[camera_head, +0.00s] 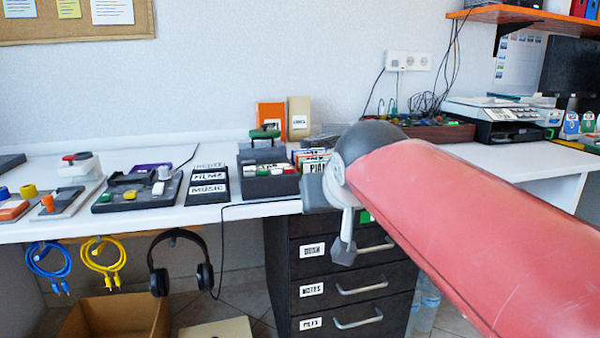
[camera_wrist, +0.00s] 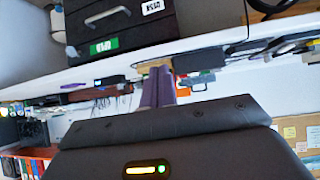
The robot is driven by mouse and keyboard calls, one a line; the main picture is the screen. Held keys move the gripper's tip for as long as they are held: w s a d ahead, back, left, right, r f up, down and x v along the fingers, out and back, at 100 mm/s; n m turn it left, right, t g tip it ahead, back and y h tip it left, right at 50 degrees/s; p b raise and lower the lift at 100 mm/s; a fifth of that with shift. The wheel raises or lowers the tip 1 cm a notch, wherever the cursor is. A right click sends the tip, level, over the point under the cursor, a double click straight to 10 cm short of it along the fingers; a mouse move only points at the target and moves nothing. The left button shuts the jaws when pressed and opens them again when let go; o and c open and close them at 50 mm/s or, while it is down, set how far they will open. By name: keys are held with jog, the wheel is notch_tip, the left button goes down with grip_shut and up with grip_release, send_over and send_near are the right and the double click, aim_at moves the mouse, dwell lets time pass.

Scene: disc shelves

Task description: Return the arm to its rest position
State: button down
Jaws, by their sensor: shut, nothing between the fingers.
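My red arm (camera_head: 470,220) reaches in from the lower right of the head view to a dark grey joint over the desk's front edge. The hand beyond that joint is mostly hidden there, and I cannot make out its fingertips. In the wrist view my gripper (camera_wrist: 159,75) shows as two purple fingers close together, shut and empty. That view is turned over, with the drawer unit (camera_wrist: 100,30) at its top. The fingers appear in front of the desk edge and the items on it. No contact is visible.
The white desk (camera_head: 240,212) holds a dark box of discs (camera_head: 268,182), control panels (camera_head: 135,190) and a printer (camera_head: 490,110). The drawer cabinet (camera_head: 310,270) stands below my arm. Headphones (camera_head: 180,265) and cables hang at the left front edge. A cardboard box (camera_head: 115,318) is on the floor.

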jog(key=s+d+f+m+g+h+b, duration=0.1)
jog(key=s+d+f+g+b, duration=0.3)
jog(key=s+f, duration=0.8)
jog(key=s+d+f+m+g+b, duration=0.15)
jog(key=s+d+f, duration=0.55)
jog(key=f, duration=0.8)
notch_tip(320, 180, up, 13)
jog(key=p, duration=1.3)
jog(key=shift+a+n+t, duration=0.3)
jog(key=shift+n+t, duration=0.05)
jog(key=shift+w+r, duration=0.1)
